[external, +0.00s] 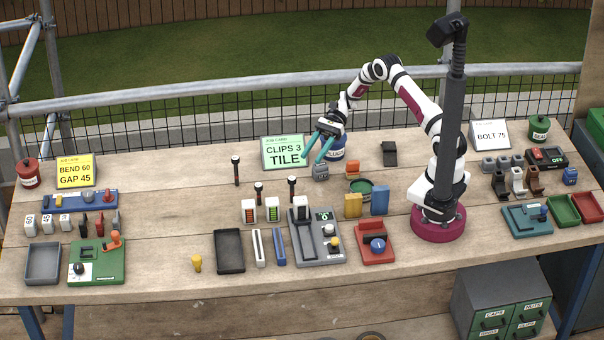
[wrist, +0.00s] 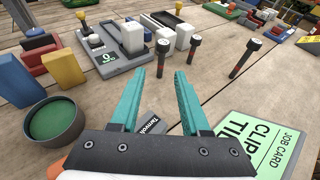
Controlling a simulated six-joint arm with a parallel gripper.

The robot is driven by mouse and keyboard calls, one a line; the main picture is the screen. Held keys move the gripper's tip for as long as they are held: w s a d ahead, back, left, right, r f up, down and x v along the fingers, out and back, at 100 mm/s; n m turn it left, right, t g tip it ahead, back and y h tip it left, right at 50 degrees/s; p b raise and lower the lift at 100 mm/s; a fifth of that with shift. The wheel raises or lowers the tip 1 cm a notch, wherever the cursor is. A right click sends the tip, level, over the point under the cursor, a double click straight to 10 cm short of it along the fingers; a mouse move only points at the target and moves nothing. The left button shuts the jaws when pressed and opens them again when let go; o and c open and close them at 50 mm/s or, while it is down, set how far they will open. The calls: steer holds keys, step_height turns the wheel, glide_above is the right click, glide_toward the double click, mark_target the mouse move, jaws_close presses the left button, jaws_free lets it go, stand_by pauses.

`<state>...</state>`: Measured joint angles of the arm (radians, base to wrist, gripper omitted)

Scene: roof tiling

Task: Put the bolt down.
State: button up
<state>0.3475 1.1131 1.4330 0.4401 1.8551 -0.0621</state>
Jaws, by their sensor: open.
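Several dark-headed bolts stand upright on the bench: a tall one (external: 236,170) at the left, a shorter one (external: 258,192), and one (external: 292,187) nearer the grey device with the display (external: 325,250). In the wrist view three stand beyond the fingers: one (wrist: 163,57) framed between the fingertips, one (wrist: 194,48) right of it, and one (wrist: 246,56) further right. My gripper (external: 316,156) is open, its teal fingers (wrist: 158,74) apart with nothing between them. It is above the bench near the green card, clear of the bolts.
A green job card reading CLIPS 3 TILE (external: 285,152) stands beside my gripper. A grey labelled block (external: 320,171) is under it, with a round green dish (external: 361,190) to the right. Bare wood (external: 175,215) lies left of the bolts.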

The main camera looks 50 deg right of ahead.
steer(key=s+a+r+n+g+h, duration=0.2)
steer(key=s+r+n+h, duration=0.5)
steer(key=s+r, duration=0.75)
steer(key=s+d+n+t+h, duration=0.1)
steer(key=s+d+n+h, duration=0.1)
steer(key=s, duration=0.5)
steer(key=s+d+n+t+h, duration=0.2)
steer(key=s+h, duration=0.1)
steer(key=s, duration=0.4)
steer(key=shift+s+f, duration=0.2)
steer(key=shift+f, duration=0.05)
